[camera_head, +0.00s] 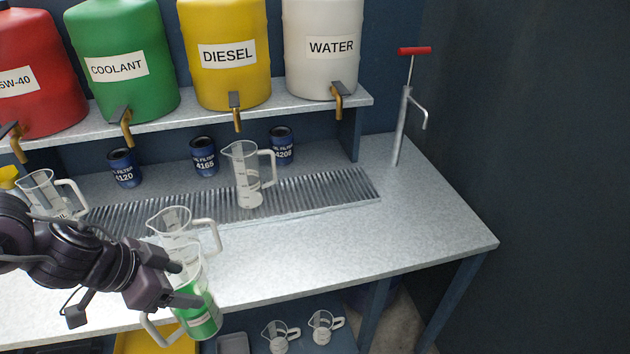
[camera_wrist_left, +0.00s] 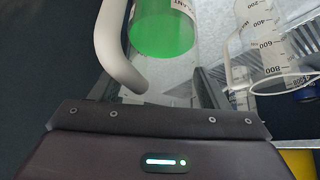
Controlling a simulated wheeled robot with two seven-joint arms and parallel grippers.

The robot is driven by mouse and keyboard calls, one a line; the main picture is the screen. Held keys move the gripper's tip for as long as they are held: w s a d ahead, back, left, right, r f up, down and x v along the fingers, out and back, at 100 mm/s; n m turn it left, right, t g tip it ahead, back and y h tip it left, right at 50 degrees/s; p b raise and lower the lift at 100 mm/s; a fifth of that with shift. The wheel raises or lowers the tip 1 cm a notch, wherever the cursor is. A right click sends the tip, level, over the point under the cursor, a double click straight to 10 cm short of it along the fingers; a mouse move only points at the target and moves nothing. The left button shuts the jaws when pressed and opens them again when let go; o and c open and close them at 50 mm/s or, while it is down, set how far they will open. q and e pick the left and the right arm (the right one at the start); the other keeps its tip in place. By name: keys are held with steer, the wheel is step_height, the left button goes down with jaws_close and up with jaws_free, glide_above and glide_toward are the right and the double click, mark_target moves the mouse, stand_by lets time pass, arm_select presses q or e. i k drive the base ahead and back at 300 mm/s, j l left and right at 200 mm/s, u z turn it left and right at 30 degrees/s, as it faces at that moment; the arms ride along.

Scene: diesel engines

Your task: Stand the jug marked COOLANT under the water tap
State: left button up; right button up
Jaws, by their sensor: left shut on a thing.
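My left gripper (camera_head: 188,284) is shut on a clear jug with green contents (camera_head: 204,318). It holds the jug near the bench's front edge at the lower left of the head view. The jug's white handle (camera_head: 158,334) points left. In the left wrist view the green jug (camera_wrist_left: 165,28) shows part of a label ending in "ANT", and its handle (camera_wrist_left: 113,45) is beside it. The water tap (camera_head: 338,98) hangs from the white WATER tank (camera_head: 322,72), far right on the shelf. My right gripper is not in view.
An empty jug (camera_head: 247,178) stands on the ribbed drip grate (camera_head: 320,192) below the diesel tap. Another empty jug (camera_head: 172,228) is just behind the held one; it partly overlaps it. Filter cans (camera_head: 281,147) stand behind. The grate's right end is clear. A red-handled pump (camera_head: 403,110) stands right.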

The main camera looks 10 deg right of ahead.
mark_target(332, 190)
steer(key=i+l, duration=0.35)
steer(key=l, duration=0.2)
steer(key=i+l+z, duration=0.15)
steer(key=i+l, duration=0.25)
steer(key=l, duration=0.15)
steer(key=i+l, duration=0.35)
steer(key=l, duration=0.2)
